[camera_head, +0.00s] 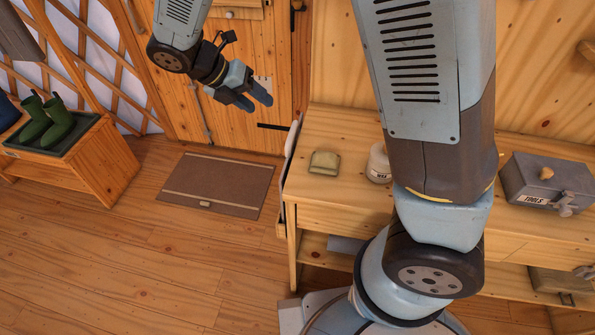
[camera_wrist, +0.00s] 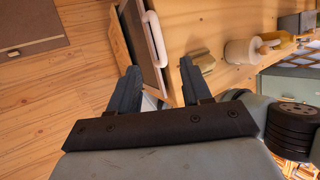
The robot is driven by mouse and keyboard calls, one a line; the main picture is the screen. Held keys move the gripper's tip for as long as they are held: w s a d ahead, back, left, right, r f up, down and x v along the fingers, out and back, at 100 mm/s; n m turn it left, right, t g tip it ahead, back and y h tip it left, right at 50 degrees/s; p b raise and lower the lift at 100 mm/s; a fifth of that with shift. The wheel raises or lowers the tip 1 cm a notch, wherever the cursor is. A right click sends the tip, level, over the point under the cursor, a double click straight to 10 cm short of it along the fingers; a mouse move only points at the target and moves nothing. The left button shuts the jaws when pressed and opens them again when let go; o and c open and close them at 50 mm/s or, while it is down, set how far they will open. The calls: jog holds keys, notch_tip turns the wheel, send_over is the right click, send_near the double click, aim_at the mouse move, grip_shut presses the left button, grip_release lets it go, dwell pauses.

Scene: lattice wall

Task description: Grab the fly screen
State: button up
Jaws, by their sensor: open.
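A framed dark panel with a pale rounded bar along one edge stands at the left end of the workbench; it looks like the fly screen (camera_wrist: 133,32), though its mesh cannot be made out. In the head view the fly screen (camera_head: 291,150) shows only as a thin edge-on strip. My gripper (camera_head: 258,99) is open and empty, up in front of the wooden door, left of and above the panel. In the wrist view my gripper (camera_wrist: 160,82) has its fingers spread, with the panel beyond them and nothing between them. The panel's lower part is partly hidden by the fingers.
The workbench (camera_head: 330,195) carries a small olive block (camera_head: 324,162), a white jar (camera_head: 379,163) and a grey toolbox (camera_head: 547,182). A brown mat (camera_head: 218,184) lies on the floor. Green boots (camera_head: 50,123) stand on a wooden bench at left. The floor between is clear.

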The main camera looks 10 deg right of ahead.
aim_at(291, 141)
jog(key=w+d+f+n, duration=0.1)
jog(key=w+d+f, duration=0.1)
jog(key=d+f, duration=0.5)
notch_tip(291, 141, down, 4)
jog(key=shift+d+f, duration=0.15)
jog(key=shift+d, duration=0.15)
dwell(0.4)
grip_shut()
dwell(0.6)
